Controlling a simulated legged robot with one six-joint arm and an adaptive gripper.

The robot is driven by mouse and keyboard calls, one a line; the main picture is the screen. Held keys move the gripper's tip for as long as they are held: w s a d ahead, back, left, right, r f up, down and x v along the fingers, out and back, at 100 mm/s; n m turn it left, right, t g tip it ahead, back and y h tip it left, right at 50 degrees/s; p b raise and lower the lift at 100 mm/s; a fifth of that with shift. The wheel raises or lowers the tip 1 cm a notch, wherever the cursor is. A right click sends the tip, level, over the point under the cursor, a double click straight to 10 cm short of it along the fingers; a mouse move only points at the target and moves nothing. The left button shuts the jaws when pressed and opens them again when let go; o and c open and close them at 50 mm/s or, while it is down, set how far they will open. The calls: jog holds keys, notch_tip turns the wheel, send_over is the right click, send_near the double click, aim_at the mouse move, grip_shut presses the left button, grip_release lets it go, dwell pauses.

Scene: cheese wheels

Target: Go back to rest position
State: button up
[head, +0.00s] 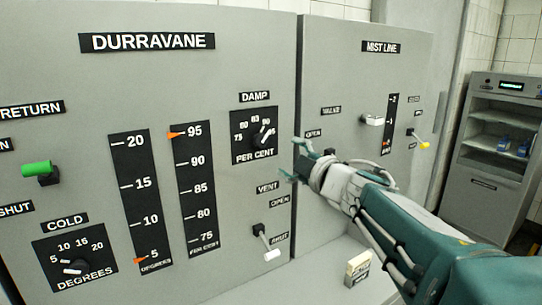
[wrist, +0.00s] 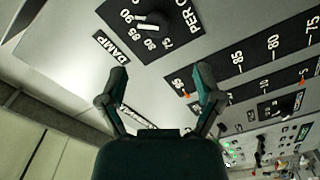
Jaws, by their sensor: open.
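My gripper (head: 294,160) is in front of the panels in the head view, near the gap between the DURRAVANE panel (head: 80,110) and the MIST LINE panel (head: 350,75). Its fingers point left, just right of and below the DAMP knob (head: 259,137). In the wrist view my gripper (wrist: 160,85) has its two fingers spread apart with nothing between them. The DAMP knob (wrist: 155,20) shows beyond the fingertips, clear of them. My arm comes in from the lower right of the head view.
A green-handled lever (head: 37,169), a COLD knob (head: 74,268) and a white-tipped VENT lever (head: 271,254) stick out of the left panel. The right panel has a white handle (head: 372,121) and a yellow-tipped lever (head: 424,145). A small cream block (head: 358,263) sits low beneath my arm. A grey shelf cabinet (head: 490,180) stands at right.

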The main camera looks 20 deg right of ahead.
jog(key=s+d+f+m+g+h, duration=0.35)
jog(key=s+f+m+h, duration=0.45)
jog(key=m, duration=0.4)
jog(key=s+a+f+m+g+y, duration=0.1)
jog(key=s+a+f+g, duration=0.2)
jog(key=s+f, duration=0.4)
jog(key=s+a+f+m+g+y, duration=0.1)
jog(key=s+a+f+m+g, duration=0.1)
jog(key=s+a+f+g, duration=0.2)
jog(key=s+f+g, duration=0.1)
jog(key=s+f, duration=0.2)
jog(key=s, duration=0.3)
jog(key=shift+s+m, duration=0.15)
jog(key=shift+m, duration=0.15)
jog(key=shift+o, duration=0.3)
jog(key=shift+a, duration=0.1)
